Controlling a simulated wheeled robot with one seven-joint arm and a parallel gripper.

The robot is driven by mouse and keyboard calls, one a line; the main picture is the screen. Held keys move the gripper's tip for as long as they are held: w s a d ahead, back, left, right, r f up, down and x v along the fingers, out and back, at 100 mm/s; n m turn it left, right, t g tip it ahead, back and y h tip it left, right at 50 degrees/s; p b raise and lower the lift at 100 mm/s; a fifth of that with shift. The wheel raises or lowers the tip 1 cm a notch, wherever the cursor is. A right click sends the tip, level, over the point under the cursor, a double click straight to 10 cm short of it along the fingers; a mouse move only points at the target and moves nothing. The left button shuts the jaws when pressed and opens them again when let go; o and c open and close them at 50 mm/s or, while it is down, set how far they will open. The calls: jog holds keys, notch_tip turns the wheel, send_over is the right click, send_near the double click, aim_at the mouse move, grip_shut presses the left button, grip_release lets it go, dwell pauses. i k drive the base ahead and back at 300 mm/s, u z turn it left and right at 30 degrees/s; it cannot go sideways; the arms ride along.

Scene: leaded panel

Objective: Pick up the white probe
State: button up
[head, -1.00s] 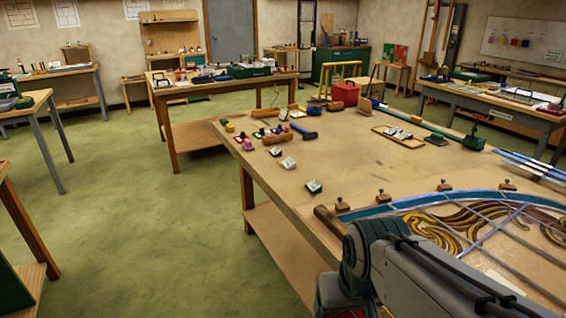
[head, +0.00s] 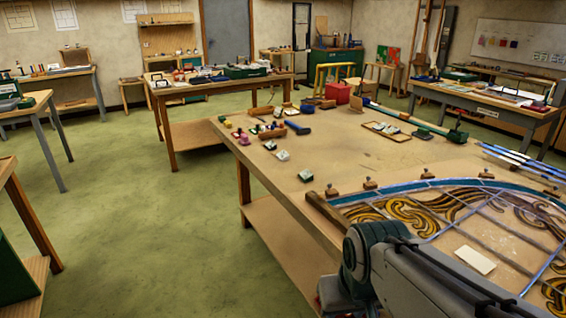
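I cannot pick out a white probe for certain in the head view. Small white-topped pieces stand near the left edge of the big wooden table (head: 375,165). The nearest white piece (head: 306,175) stands apart, and another white piece (head: 283,155) is farther back. A pale flat card (head: 475,260) lies on the leaded panel (head: 420,208). My grey arm shows at the bottom, over the near part of the table. My gripper is out of view.
Wooden blocks (head: 331,190) line the panel's curved edge. A blue-handled tool (head: 298,127), a small tray (head: 387,131) and a red box (head: 338,93) stand farther back. Blue-white strips (head: 520,163) lie at the right. Green floor (head: 140,225) is open to the left.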

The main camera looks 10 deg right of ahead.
aim_at(283, 157)
jog(key=u, duration=1.2)
jog(key=i, duration=1.7)
jog(key=z, duration=0.3)
jog(key=i, duration=1.05)
jog(key=z, duration=1.5)
jog(key=i, duration=0.5)
jog(key=z, duration=0.5)
